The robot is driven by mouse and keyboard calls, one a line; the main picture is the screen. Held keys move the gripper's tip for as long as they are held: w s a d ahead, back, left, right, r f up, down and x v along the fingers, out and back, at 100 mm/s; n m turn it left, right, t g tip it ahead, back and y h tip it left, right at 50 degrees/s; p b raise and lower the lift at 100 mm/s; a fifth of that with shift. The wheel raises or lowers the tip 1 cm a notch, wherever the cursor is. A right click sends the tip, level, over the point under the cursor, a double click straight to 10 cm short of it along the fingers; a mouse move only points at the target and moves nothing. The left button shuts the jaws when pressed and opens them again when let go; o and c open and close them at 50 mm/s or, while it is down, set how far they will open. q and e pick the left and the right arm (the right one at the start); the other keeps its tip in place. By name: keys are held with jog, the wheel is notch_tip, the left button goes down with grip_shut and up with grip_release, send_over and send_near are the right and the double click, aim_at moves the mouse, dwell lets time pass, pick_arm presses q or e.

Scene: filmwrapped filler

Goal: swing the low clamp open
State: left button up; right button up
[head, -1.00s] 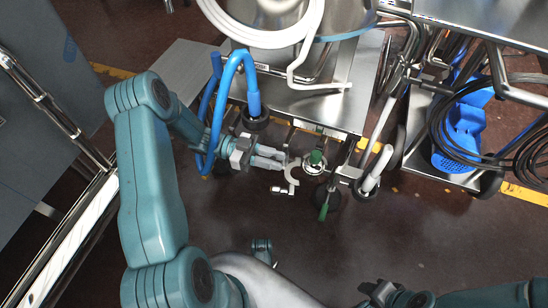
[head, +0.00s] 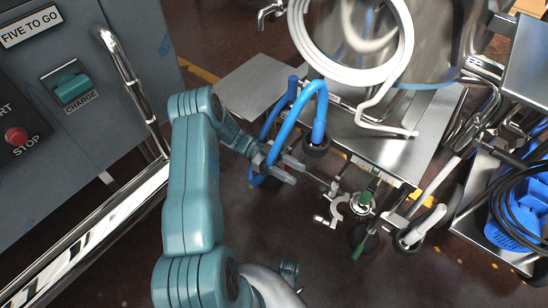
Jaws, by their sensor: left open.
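The low clamp (head: 336,208) is a small silver curved piece with a stubby screw end, low at the front of the steel cart. It sits just left of a round fitting (head: 362,203) with green handles. Its curve looks slightly apart from the fitting, but how far it is swung is hard to tell. My left gripper (head: 298,171) is open and empty, up and left of the clamp. Its two grey fingers point right towards the clamp and a gap separates them from it. My right gripper is not in the view.
Blue hoses (head: 320,100) loop close beside my left gripper. A steel vessel with a white hose (head: 408,50) stands on the cart (head: 428,135). A grey control cabinet (head: 120,60) and rail stand left. A blue basket (head: 505,225) with black cable is at right.

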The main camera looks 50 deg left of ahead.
pick_arm(q)
jog(key=v, duration=0.6)
jog(key=shift+a, duration=0.2)
jog(key=shift+s, duration=0.1)
